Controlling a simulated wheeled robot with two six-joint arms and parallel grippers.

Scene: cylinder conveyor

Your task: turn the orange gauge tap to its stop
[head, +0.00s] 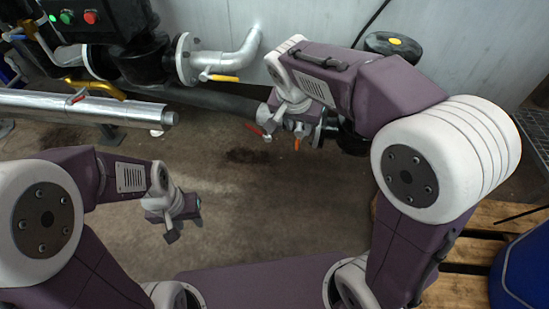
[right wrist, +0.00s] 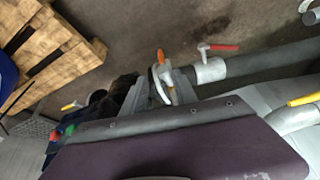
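The orange tap handle (head: 297,143) shows just below my right gripper (head: 290,127) in the head view, partly hidden by the gripper and wrist. In the right wrist view the orange handle (right wrist: 160,58) stands just beyond the fingertips, with a pale curved part (right wrist: 161,82) below it. The two grey fingers of my right gripper (right wrist: 159,86) are apart, one on each side of that pale part. I cannot tell whether either finger touches it. My left gripper (head: 185,226) is open and empty above the floor, away from the pipes.
A red-handled valve (head: 254,129) is close left of the orange tap on the dark pipe (head: 215,101). A yellow-handled valve (head: 222,78) is on the silver pipe behind. A wooden pallet (head: 462,250) and blue drum (head: 522,270) are at right. The middle floor is clear.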

